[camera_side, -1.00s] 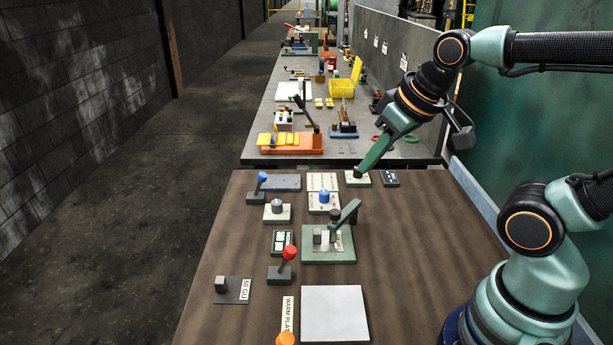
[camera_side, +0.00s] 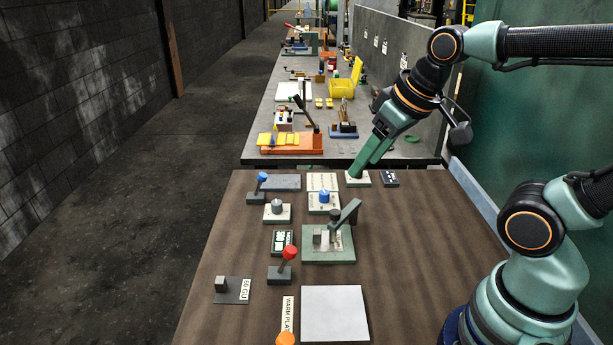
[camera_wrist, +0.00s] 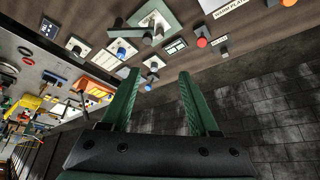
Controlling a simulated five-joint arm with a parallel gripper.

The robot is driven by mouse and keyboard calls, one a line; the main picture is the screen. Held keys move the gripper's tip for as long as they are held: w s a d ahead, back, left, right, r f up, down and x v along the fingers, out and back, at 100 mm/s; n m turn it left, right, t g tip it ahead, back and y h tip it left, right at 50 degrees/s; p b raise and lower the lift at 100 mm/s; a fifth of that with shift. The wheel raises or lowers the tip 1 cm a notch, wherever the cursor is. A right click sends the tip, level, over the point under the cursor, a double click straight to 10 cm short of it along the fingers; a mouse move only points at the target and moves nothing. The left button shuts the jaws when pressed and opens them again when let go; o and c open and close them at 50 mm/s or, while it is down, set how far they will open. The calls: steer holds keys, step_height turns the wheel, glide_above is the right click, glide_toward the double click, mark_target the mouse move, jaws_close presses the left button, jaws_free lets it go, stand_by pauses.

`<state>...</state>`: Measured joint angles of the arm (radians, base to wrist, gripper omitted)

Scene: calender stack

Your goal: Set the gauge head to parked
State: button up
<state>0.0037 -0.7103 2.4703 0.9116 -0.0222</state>
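Nothing in view is labelled as the gauge head. The base plate also shows at the top of the wrist view (camera_wrist: 172,22). My gripper (camera_side: 357,173) is at the far edge of the brown table, over or in front of a small white plate (camera_side: 363,183); contact cannot be told. In the wrist view my gripper (camera_wrist: 160,76) has its green fingers apart with nothing held between them.
Blue-knob (camera_side: 324,196) and grey-knob (camera_side: 277,206) dials stand behind the green device. A pale warm plate (camera_side: 334,313) lies in front.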

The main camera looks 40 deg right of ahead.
steer(key=n+g, duration=0.4)
steer(key=g, duration=0.1)
glide_above(335, 212)
step_height(335, 212, down, 5)
step_height(335, 212, down, 12)
steer(key=shift+d+r, duration=0.1)
jaws_close()
stand_by(1.5)
